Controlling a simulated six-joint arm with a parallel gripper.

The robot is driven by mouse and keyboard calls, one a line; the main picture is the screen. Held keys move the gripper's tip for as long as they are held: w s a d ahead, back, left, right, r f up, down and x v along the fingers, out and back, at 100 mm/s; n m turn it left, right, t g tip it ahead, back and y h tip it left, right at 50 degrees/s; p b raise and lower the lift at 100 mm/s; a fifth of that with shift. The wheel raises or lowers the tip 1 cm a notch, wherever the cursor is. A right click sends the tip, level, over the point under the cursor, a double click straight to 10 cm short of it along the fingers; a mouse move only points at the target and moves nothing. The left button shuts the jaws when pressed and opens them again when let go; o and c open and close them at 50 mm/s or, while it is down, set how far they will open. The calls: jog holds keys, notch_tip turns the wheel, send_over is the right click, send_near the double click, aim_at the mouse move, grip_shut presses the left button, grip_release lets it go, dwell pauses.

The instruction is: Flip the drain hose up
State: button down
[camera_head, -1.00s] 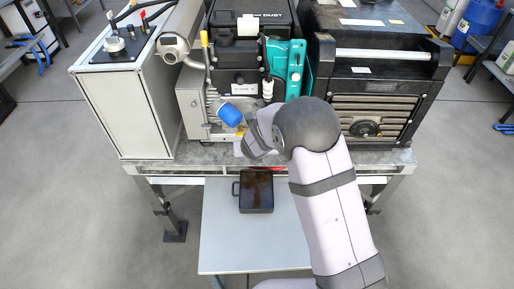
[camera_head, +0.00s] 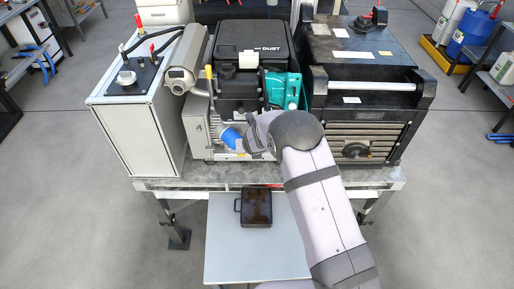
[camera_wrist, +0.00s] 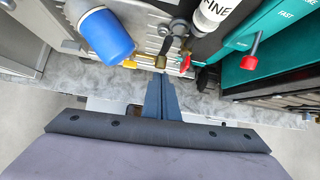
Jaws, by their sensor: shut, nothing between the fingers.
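A short dark hose with a brass end (camera_wrist: 167,44), which looks like the drain hose, hangs at the front of the middle machine in the wrist view. My gripper (camera_wrist: 160,76) is shut and empty, its fingertips just below the brass end in the picture. I cannot tell whether they touch it. In the head view my own arm hides the hose and the fingertips. A blue cylinder (camera_wrist: 107,36) is left of the hose in the wrist view, and it also shows in the head view (camera_head: 230,138).
The middle machine (camera_head: 250,40) stands between a white cabinet (camera_head: 135,125) and a dark unit (camera_head: 360,90) on a metal table (camera_head: 160,184). A white bottle (camera_wrist: 211,14) and a red-tipped lever (camera_wrist: 252,50) are right of the hose. A dark tray (camera_head: 256,207) lies on the lower shelf.

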jog(key=shift+r, duration=0.15)
jog(key=shift+r+p, duration=0.7)
jog(key=shift+p, duration=0.05)
jog(key=shift+s+f+b, duration=0.1)
jog(key=shift+b, duration=0.25)
jog(key=s+f+b, duration=0.1)
jog(key=s+b, duration=0.3)
jog(key=b, duration=0.2)
notch_tip(320, 180, up, 10)
jog(key=w+p, duration=0.2)
jog(key=p, duration=0.5)
jog(key=shift+w+r+p, duration=0.15)
jog(key=shift+r+p, duration=0.05)
jog(key=shift+p, duration=0.15)
